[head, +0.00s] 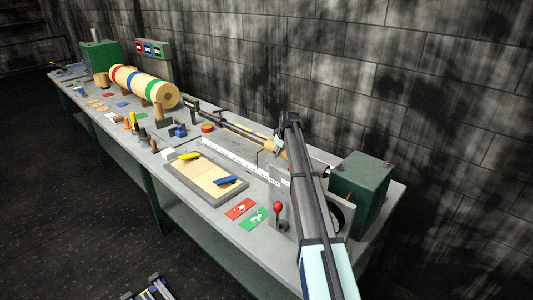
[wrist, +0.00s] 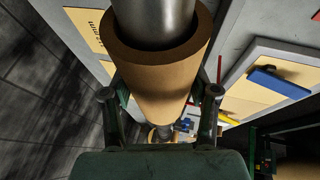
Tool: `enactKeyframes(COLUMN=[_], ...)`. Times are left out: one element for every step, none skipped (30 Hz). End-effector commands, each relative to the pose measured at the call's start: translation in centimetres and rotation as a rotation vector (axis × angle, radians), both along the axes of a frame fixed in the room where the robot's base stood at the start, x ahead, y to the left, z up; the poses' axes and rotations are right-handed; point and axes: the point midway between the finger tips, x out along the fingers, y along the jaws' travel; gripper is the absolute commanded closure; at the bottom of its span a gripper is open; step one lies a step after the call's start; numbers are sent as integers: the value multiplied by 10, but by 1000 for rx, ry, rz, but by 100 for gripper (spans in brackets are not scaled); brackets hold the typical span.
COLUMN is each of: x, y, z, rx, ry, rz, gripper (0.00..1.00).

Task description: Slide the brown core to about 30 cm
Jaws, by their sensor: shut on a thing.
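The brown core (wrist: 160,80) is a thick tan tube around a grey metal shaft (wrist: 155,22) in the wrist view. My gripper (wrist: 160,93) has a finger on each side of the core and is shut on it. In the head view the core (head: 270,147) shows only in part beside my gripper (head: 280,145), near the right end of the shaft. My arm hides some of it. A white scale strip (head: 235,160) lies along the bench in front of the shaft. Its numbers are too small to read.
A green box (head: 362,184) stands at the bench's right end, near a red-knobbed lever (head: 278,207). A tray (head: 196,187) with yellow and blue tools lies in front of the scale. A large striped roll (head: 143,85) is farther left. The wall is close behind.

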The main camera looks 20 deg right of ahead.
Motion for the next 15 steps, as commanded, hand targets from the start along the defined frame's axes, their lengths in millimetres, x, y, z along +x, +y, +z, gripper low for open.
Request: enactKeyframes(x=[-1,-1,-1,-1,-1,-1,-1,-1,-1,0,0,0,0,0,0], y=[0,0,1,1,1,1,1,1,1,1,1,1,1,1,1], z=[-1,-1,-1,-1,-1,-1,-1,-1,-1,-1,-1,-1,-1,0,0], rx=[2,2,1,2,2,2,2,2,2,2,2,2,2,2,1], ry=[2,2,3,3,3,3,3,3,3,3,2,2,2,2,1], rz=[1,1,2,2,2,2,2,2,2,2,2,2,2,2,2], gripper=[100,100,100,100,100,100,100,37,23,15,15,15,15,15,15])
